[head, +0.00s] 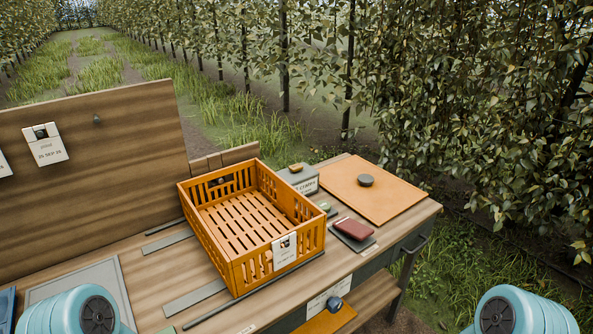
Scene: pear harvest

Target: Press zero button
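No button with a readable "zero" label can be made out. A small grey box (299,180) with a label on its front and a brownish-yellow piece (296,168) on top stands behind the orange crate's right corner. A small green piece (326,207) lies just in front of that box, beside the crate (237,276). A dark red block (353,228) rests on a dark plate further forward. Which of these is the zero button I cannot tell. Only teal parts of my arms show at the bottom left and bottom right; neither gripper is in view.
The empty slatted crate fills the middle of the wooden bench (160,262). An orange-brown board (387,204) with a dark round knob (365,180) lies at the right end. A wooden back panel (110,140) stands left. A blue knob (334,304) is at the front.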

